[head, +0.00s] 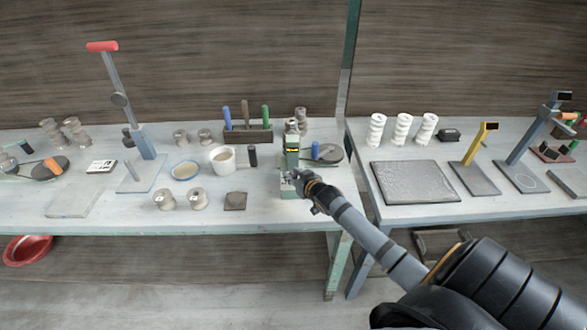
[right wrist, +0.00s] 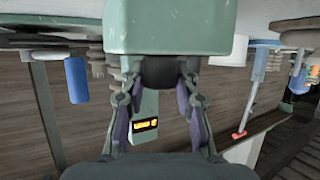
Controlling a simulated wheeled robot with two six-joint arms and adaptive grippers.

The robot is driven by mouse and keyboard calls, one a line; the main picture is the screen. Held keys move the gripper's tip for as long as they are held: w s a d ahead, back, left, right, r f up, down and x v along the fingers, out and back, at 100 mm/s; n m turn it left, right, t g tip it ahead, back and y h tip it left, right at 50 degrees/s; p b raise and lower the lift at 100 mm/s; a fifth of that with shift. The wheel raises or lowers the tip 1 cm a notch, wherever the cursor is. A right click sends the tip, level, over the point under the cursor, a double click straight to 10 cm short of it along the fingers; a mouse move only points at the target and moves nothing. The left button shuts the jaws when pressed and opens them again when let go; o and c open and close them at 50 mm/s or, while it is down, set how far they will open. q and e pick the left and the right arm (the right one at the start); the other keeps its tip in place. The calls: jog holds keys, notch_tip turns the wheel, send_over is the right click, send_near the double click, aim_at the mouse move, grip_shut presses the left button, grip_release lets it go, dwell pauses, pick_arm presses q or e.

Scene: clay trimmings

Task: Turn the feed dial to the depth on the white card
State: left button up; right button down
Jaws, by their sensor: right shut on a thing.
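The green feed device (head: 291,158) stands near the right end of the left bench, with a small lit yellow display on its front. The display also shows in the right wrist view (right wrist: 145,125), too small to read. My right gripper (head: 298,186) is at the foot of the device. In the right wrist view its fingers are closed on a dark round dial (right wrist: 168,72) just by the green base (right wrist: 170,25). My left gripper is not in view.
A white cup (head: 222,158), a blue-rimmed dish (head: 185,171) and metal spools (head: 198,199) stand left of the device. A tool rack (head: 248,135) is behind. A disc with a blue handle (head: 316,150) sits right of the device. My right arm crosses the gap between benches.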

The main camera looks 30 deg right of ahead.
jog(key=shift+a+r+m+h+p, duration=0.15)
jog(key=shift+r+m+h+p, duration=0.15)
jog(key=shift+m+h+p, duration=0.15)
jog(key=shift+f+m+g+h, duration=0.2)
jog(key=shift+m+g+h, duration=0.15)
jog(key=shift+h, duration=0.1)
jog(key=shift+f+m+h, duration=0.25)
jog(key=shift+m+h, duration=0.25)
jog(key=m+g+h+b, duration=0.1)
jog(key=m+h+b, duration=0.1)
jog(key=h+b, duration=0.1)
jog(key=shift+f+m+g+b, duration=0.15)
jog(key=shift+m+g+b, duration=0.1)
jog(key=shift+m+b, duration=0.25)
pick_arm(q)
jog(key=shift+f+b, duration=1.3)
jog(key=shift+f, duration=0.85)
pick_arm(e)
jog(key=shift+r+m+g+h, duration=0.2)
jog(key=shift+m+g+h, duration=0.6)
jog(key=shift+m+h, duration=0.15)
jog(key=c, duration=1.3)
grip_release()
jog(key=shift+o, duration=0.2)
